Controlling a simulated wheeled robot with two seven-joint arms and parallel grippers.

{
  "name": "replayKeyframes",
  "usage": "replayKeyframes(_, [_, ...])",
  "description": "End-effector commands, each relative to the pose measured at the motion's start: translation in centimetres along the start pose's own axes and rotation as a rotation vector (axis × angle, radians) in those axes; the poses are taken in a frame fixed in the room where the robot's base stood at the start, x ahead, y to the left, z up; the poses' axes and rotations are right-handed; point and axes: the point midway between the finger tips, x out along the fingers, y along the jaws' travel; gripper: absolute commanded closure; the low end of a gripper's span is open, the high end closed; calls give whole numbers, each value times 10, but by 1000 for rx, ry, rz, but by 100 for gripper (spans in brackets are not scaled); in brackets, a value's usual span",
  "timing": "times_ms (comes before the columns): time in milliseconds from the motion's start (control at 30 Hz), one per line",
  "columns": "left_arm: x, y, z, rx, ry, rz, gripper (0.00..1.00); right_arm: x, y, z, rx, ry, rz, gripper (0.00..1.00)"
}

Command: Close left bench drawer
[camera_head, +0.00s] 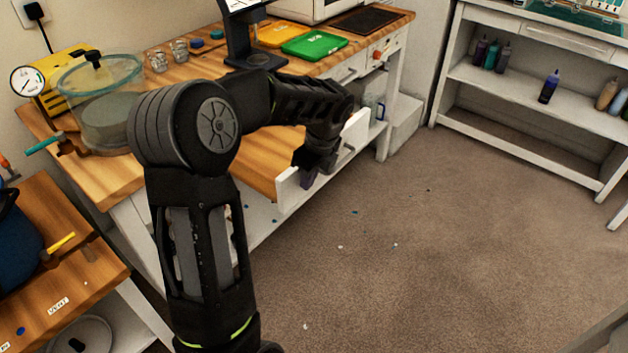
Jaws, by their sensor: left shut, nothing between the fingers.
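The left bench drawer (289,192) has a white front panel and stands pulled out from the wooden bench (105,177). Part of its wood-coloured inside shows to the left of the panel. A small handle (348,148) is on the panel's outer face. My left arm reaches up from the bottom and bends right across the bench. My left gripper (308,178) points down at the drawer front, overlapping the panel in the picture; its fingers are shut and empty. Whether it touches the panel I cannot tell. The arm hides much of the drawer. My right gripper is out of view.
A clear vacuum chamber (100,105) and a yellow pump (50,92) with a gauge stand at the bench's left end. Green (314,44) and orange (280,33) items lie farther back. A white shelf unit (530,125) stands at the right. The carpet between is mostly open.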

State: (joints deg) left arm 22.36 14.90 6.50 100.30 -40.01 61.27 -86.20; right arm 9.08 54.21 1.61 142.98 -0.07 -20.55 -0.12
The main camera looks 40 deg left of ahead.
Motion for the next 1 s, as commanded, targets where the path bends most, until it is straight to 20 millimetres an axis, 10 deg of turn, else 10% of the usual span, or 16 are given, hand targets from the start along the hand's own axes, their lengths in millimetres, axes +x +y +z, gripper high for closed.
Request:
replayKeyframes(467, [0, 0, 12, -2, -1, 1, 100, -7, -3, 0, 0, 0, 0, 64])
replayKeyframes(1000, [29, 2, 138, -6, -2, 4, 100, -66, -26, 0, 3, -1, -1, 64])
